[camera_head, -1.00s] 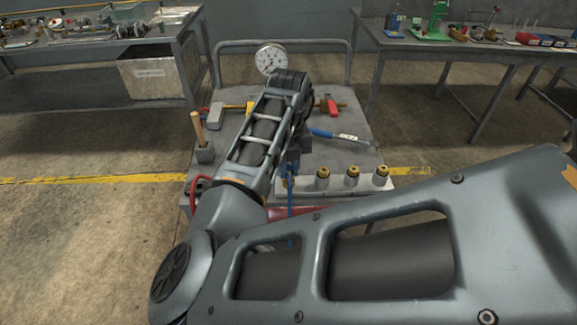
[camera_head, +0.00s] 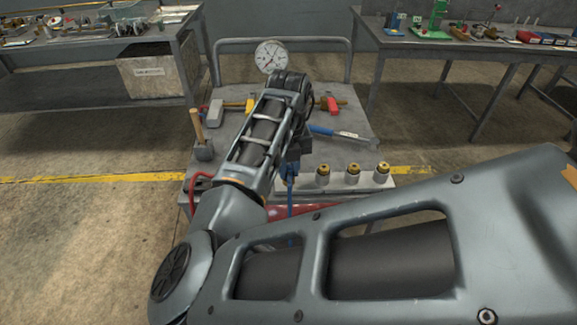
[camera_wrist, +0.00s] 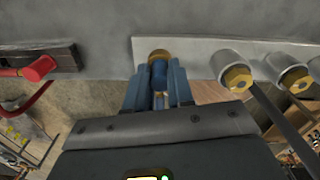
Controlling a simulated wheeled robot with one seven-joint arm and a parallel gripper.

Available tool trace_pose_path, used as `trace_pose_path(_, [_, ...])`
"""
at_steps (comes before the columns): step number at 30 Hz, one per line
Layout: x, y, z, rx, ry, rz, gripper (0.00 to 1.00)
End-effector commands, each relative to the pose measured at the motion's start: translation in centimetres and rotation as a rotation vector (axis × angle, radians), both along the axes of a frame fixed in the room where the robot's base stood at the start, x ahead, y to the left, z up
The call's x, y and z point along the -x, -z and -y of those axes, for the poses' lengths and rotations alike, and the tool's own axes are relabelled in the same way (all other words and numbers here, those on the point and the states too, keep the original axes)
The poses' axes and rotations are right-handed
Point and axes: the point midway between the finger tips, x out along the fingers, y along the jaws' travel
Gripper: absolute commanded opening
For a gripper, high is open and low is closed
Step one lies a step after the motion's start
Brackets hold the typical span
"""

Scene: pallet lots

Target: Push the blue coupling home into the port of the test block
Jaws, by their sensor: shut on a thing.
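The test block (camera_head: 378,180) is a pale grey bar along the front edge of the cart, with brass-capped ports. It also spans the top of the wrist view (camera_wrist: 203,47). My gripper (camera_wrist: 158,75) has its two blue-grey fingers shut on the blue coupling (camera_wrist: 159,73). The coupling points at the block's end port, where a brass ring (camera_wrist: 159,55) shows at its far end. I cannot tell how deep it sits in the port. In the head view my arm partly hides the gripper; the blue coupling (camera_head: 291,170) and its hose show below.
On the cart lie a hammer (camera_head: 204,150), a blue-handled wrench (camera_head: 340,134) and a red-handled valve (camera_head: 333,105). A gauge (camera_head: 271,57) stands at the back. A red plug (camera_wrist: 40,68) and hose are left of the block.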

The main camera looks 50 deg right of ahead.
Motion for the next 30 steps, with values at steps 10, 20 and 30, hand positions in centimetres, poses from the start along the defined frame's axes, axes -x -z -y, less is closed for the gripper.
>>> trace_pose_path(10, [0.0, 0.1, 0.0, 0.000, 0.000, 0.000, 0.51])
trace_pose_path(20, [0.0, -0.3, 0.0, 0.001, 0.000, 0.001, 0.52])
trace_pose_path(30, [0.0, -5.4, 0.0, 0.000, 0.002, 0.003, 0.52])
